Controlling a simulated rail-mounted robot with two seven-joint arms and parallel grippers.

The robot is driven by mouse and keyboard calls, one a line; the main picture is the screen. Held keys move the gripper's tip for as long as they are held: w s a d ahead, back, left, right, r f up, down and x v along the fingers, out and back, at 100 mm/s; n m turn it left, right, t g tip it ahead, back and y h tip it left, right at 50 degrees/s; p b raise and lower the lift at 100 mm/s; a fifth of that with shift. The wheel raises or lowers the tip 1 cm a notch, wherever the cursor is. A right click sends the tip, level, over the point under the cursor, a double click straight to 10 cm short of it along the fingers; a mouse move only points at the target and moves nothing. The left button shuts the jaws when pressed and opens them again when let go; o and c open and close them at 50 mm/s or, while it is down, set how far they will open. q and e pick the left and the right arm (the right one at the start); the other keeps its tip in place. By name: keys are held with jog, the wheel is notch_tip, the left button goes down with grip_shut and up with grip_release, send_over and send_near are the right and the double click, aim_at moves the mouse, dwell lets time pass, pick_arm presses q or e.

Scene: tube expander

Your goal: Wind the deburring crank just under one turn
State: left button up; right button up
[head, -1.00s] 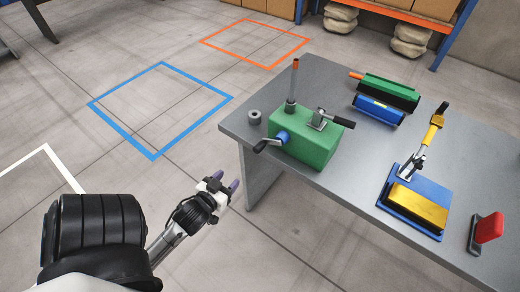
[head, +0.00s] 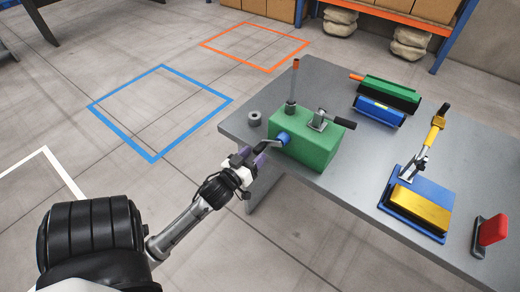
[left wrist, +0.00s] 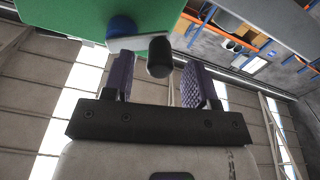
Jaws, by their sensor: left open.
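The green tube expander box (head: 312,145) sits at the left end of the grey table. Its deburring crank has a blue hub (head: 284,137) and a short metal arm (head: 270,142) pointing left. In the left wrist view the crank's black handle (left wrist: 160,58) appears between my two purple fingers, with a gap on each side. My left gripper (head: 258,157) is open at the handle, just off the table's near left edge; it fills the lower left wrist view (left wrist: 158,80). In the head view the gripper partly hides the handle. My right gripper is not in view.
A lever with a black grip (head: 340,120) and an upright orange-tipped rod (head: 293,80) rise from the box. A blue-and-yellow tool (head: 418,205) and a red-handled piece (head: 490,232) stand to the right on the table (head: 345,185).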

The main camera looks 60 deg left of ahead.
pick_arm(q)
jog(key=shift+x, duration=1.9)
jog(key=c, duration=0.9)
